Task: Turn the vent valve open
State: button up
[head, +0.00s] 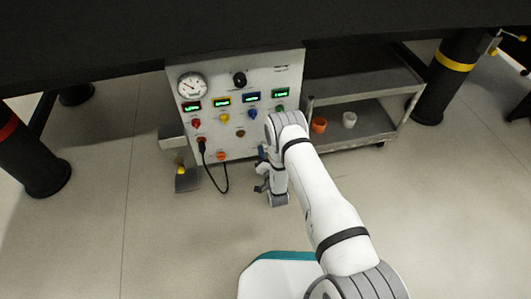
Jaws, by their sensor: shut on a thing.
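My gripper (262,171) is at the lower right of the grey instrument panel (182,112), small and partly hidden by my wrist. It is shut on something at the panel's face. A small blue part (261,152) shows at the jaws; it looks like the vent valve's handle, but its shape and angle cannot be made out. My forearm and wrist cover the panel's lower right corner.
The panel carries a round gauge (192,86), a black knob (240,80), several lit displays and coloured knobs. A black cable (226,179) hangs from it. A cart (361,112) with an orange cup (319,125) and a white cup (349,119) stands right. Floor in front is clear.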

jog(key=m, duration=1.2)
jog(key=shift+p, duration=0.35)
jog(key=shift+f+m, duration=0.1)
jog(key=shift+m, duration=0.2)
jog(key=o, duration=1)
jog(key=p+v, duration=0.3)
jog(key=v, duration=0.5)
